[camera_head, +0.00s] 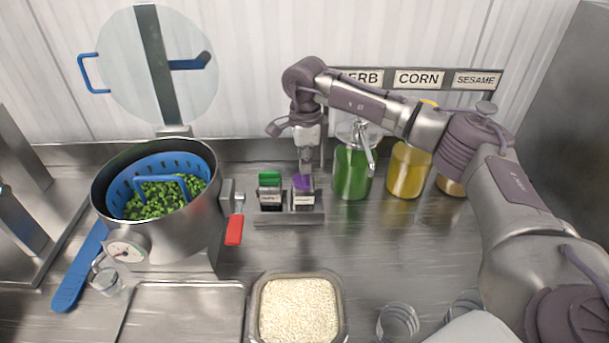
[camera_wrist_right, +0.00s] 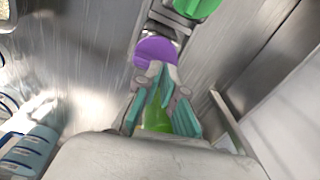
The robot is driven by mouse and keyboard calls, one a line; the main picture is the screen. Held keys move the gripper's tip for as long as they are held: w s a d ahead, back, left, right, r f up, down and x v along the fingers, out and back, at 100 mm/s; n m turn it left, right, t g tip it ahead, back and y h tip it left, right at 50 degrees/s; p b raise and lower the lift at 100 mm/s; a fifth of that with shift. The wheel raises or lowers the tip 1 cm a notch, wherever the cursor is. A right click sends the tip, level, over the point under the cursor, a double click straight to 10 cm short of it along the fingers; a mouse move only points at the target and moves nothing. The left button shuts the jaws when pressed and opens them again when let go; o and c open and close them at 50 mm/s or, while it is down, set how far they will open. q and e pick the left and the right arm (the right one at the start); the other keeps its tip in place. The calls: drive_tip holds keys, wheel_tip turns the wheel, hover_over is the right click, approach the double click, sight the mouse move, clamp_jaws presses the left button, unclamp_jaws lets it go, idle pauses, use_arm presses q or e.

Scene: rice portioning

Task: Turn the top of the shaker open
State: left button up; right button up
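The shaker with the purple top (camera_head: 302,183) stands upright in a small metal holder (camera_head: 290,218), beside a second shaker with a green top (camera_head: 269,179). My right gripper (camera_head: 304,170) points down right above the purple top. In the right wrist view, the fingertips (camera_wrist_right: 164,70) lie close together and cover the near edge of the purple top (camera_wrist_right: 152,50). I cannot tell whether they touch or hold it. Part of the other shaker's green top (camera_wrist_right: 196,6) shows in this view. My left gripper is not in view.
Green (camera_head: 352,175) and yellow (camera_head: 408,172) jars stand right of the holder. A pot (camera_head: 165,245) with a blue basket of peas stands left. A rice container (camera_head: 340,310), a bare tray (camera_head: 185,310) and glasses (camera_head: 398,322) are in front.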

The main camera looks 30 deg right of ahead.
drive_tip(key=shift+o, duration=1.3)
drive_tip(key=shift+s+d+f, duration=0.15)
drive_tip(key=shift+s+f, duration=0.1)
drive_tip(key=shift+f, duration=0.15)
drive_tip(key=shift+w, duration=0.1)
drive_tip(key=shift+r, duration=0.1)
drive_tip(key=shift+w+r+p, duration=0.1)
drive_tip(key=shift+r+p, duration=0.35)
drive_tip(key=shift+r, duration=0.15)
wheel_tip(320, 180, up, 7)
drive_tip(key=p, duration=0.4)
drive_tip(key=shift+f, duration=0.1)
